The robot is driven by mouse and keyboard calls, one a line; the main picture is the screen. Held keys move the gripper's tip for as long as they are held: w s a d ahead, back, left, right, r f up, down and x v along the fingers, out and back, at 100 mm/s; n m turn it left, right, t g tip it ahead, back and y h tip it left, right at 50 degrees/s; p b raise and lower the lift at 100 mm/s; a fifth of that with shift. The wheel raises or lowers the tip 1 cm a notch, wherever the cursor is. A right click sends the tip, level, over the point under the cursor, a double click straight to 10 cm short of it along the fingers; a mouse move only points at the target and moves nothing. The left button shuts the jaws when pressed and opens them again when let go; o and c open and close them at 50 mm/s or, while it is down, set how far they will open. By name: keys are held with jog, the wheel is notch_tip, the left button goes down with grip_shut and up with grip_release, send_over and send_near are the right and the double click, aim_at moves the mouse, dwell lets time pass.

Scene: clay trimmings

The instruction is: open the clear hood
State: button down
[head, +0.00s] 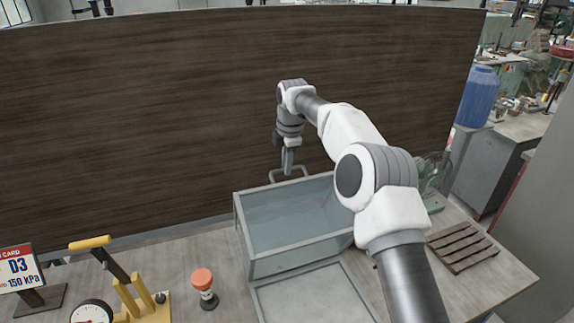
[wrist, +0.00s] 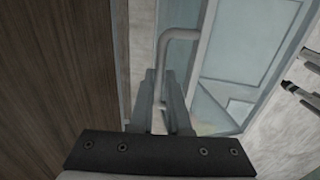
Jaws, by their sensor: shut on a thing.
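The clear hood (head: 295,222) is a box of pale see-through panels with grey edges. It stands at the far side of a flat grey frame (head: 262,301) and looks swung up from it, though the exact angle is hard to tell. Its bent grey bar handle (head: 302,169) is at its far upper edge. My gripper (head: 288,168) reaches down to the handle and is shut on it. In the wrist view the handle (wrist: 181,36) runs down between the two fingers (wrist: 162,85). My arm hides the hood's right part.
A dark wood panel (head: 150,110) rises close behind the handle. On the bench stand a yellow-handled press (head: 128,290), a gauge (head: 91,313), an orange-topped knob (head: 203,281) and a sign card (head: 20,268). A slatted wooden rack (head: 462,246) lies at right.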

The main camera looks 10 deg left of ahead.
jog(key=shift+r, duration=0.15)
jog(key=c, duration=0.9)
grip_release()
jog(key=r, duration=0.4)
jog(key=s+r, duration=0.1)
jog(key=r, duration=0.3)
jog(key=s+d+r, duration=0.1)
jog(key=r, duration=0.2)
jog(key=shift+d+r, duration=0.1)
jog(key=shift+r, duration=0.3)
